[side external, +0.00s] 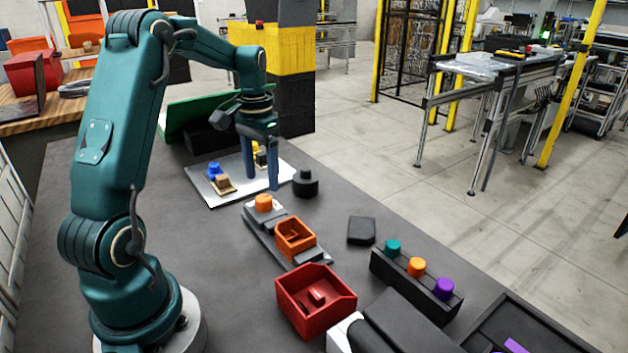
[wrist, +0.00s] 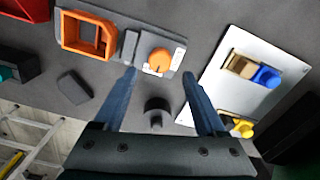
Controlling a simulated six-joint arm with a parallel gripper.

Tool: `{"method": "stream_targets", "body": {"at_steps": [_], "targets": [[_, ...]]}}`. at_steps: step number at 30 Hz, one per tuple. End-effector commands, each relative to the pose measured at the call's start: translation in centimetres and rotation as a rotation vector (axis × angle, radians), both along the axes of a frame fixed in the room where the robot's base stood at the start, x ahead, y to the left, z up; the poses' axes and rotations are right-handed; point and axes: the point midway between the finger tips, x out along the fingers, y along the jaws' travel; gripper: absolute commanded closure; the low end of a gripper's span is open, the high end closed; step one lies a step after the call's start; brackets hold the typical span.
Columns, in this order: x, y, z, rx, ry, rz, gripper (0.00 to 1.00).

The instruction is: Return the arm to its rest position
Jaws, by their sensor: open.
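My gripper (side external: 260,180) hangs from my teal arm above the far part of the dark table, by the right edge of a white plate (side external: 220,194). Its two blue fingers are apart with nothing held between them. In the wrist view, the open fingers (wrist: 160,84) frame a black round piece with a knob (wrist: 157,111), which stands on the table below. The same black piece shows in the side view (side external: 306,183), just right of the fingers. My arm is bent forward over the table.
A grey fixture (side external: 262,237) carries an orange knob (side external: 264,202) and an orange open box (side external: 295,237). A red bin (side external: 315,300), a black block (side external: 361,230) and a black rack (side external: 410,275) with teal, orange and purple caps stand nearer. Blue, tan and yellow pieces sit on the plate.

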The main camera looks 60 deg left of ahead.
Motion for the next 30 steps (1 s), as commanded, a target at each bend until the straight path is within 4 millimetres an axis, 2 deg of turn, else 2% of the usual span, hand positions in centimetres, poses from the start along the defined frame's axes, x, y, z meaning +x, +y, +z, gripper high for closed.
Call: {"method": "stream_targets", "body": {"at_steps": [2, 5, 9, 14, 18, 24, 30], "targets": [[0.4, -0.4, 0.3, 0.006, -0.008, -0.018, 0.27], [1.3, -1.7, 2.2, 0.04, -0.054, -0.066, 0.27], [1.5, -5.5, 5.8, 0.088, -0.133, -0.169, 0.27], [-0.1, -10.6, 8.9, 0.125, -0.23, -0.261, 0.27], [-2.5, -14.4, 10.3, 0.137, -0.316, -0.315, 0.27], [-6.8, -18.6, 10.5, 0.126, -0.432, -0.359, 0.27], [-10.4, -20.6, 8.5, 0.089, -0.499, -0.341, 0.27]]}}
